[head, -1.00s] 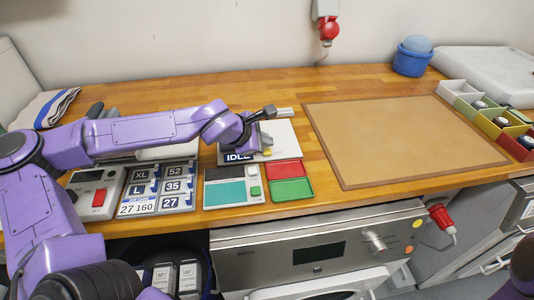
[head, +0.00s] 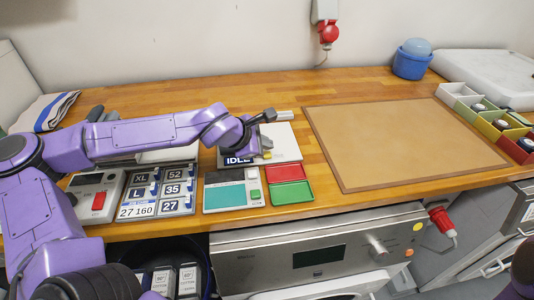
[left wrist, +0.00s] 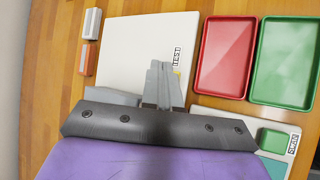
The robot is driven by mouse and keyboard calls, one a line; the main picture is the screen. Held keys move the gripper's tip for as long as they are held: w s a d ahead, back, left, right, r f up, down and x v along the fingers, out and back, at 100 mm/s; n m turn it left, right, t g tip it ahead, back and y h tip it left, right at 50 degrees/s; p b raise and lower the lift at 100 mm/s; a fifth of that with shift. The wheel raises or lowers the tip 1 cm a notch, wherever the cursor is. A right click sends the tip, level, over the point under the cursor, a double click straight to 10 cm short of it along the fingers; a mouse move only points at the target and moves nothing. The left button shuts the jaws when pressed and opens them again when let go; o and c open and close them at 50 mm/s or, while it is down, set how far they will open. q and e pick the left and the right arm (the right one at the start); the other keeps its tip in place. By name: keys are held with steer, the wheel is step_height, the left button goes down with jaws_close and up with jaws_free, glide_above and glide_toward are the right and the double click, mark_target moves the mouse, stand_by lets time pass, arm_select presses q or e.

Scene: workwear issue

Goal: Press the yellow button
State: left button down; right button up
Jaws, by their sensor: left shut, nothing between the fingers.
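The white tester panel (head: 284,137) lies on the bench, with a dark IDLE display (head: 238,160) at its front left. The yellow button (head: 267,155) shows as a small patch near the panel's front edge. In the left wrist view only a sliver of the yellow button (left wrist: 177,71) shows beside the TEST label, partly hidden by my fingers. My left gripper (head: 266,148) is shut and empty. In the left wrist view its fingertips (left wrist: 160,66) are over the panel right beside the button; I cannot tell whether they touch it. My right gripper is out of view.
Red (head: 284,171) and green (head: 291,192) trays lie in front of the panel. A device with a teal screen (head: 225,195) and green button stands left of them. A white block (left wrist: 92,23) and an orange block (left wrist: 88,59) sit behind the panel. A bare brown mat (head: 400,140) lies right.

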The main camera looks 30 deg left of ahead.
arm_select(q)
steer(key=shift+f, duration=0.1)
stand_by(0.7)
steer(key=shift+f, duration=0.35)
steer(key=shift+f+b, duration=0.3)
steer(key=shift+f, duration=0.2)
stand_by(0.8)
steer(key=shift+r, duration=0.1)
steer(key=shift+r+p, duration=0.85)
steer(key=shift+p, duration=0.2)
step_height(320, 180, up, 5)
steer(key=p, duration=0.5)
steer(key=shift+r, duration=0.1)
